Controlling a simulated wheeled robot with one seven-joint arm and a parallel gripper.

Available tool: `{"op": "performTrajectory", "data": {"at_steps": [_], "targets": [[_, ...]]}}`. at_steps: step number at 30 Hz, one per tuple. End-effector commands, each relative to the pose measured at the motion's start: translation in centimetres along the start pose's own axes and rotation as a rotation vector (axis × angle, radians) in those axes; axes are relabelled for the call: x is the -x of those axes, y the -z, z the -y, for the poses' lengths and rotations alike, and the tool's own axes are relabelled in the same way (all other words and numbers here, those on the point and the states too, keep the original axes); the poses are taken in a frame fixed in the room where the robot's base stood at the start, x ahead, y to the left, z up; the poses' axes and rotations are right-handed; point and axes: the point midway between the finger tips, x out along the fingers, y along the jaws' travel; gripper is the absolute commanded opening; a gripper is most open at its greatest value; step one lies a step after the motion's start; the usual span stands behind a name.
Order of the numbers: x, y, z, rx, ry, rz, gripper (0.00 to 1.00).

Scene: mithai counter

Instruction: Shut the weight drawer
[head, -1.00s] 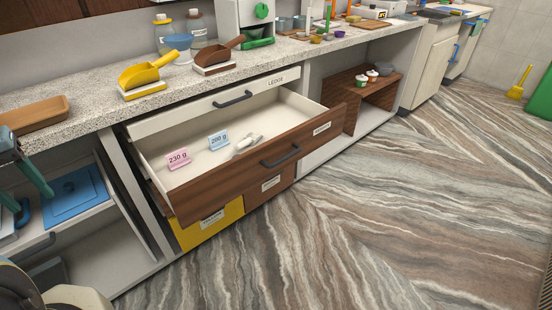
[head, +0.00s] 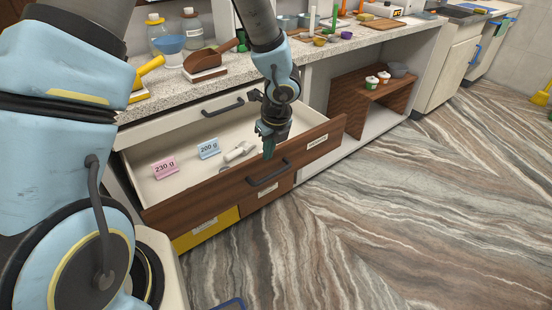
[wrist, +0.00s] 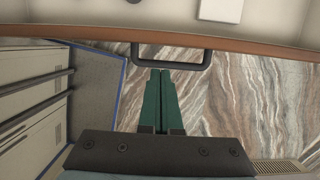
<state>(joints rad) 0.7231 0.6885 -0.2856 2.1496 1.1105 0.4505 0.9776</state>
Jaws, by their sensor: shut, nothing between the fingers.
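The weight drawer stands pulled out below the counter, with a brown wooden front (head: 222,190) and a dark bar handle (head: 268,180). Inside its pale tray lie a pink "230 g" card (head: 165,168), a blue "200 g" card (head: 209,149) and a pale grey object (head: 238,153). My gripper (head: 268,154) is shut and empty, pointing down by the drawer front, just above the handle in the picture. In the wrist view its green fingertips (wrist: 162,72) are together at the handle (wrist: 193,67), overlapping its lower edge; I cannot tell if they touch.
A fixed "LEDGE" panel with another dark handle (head: 222,108) is behind the open drawer. The striped floor (head: 400,210) in front is clear.

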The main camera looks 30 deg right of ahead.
Motion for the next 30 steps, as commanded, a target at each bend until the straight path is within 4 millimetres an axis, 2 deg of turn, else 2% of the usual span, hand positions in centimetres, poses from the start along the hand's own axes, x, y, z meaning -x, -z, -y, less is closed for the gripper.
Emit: {"op": "performTrajectory", "data": {"at_steps": [9,15,21,30], "targets": [[-5.5,0.1,-0.1,0.004,-0.004,-0.002,0.0],[-8.3,0.0,-0.2,0.007,-0.003,-0.001,0.0],[-9.3,-0.1,-0.1,0.008,-0.001,-0.001,0.0],[-9.4,-0.1,-0.1,0.009,-0.001,0.0,0.0]]}}
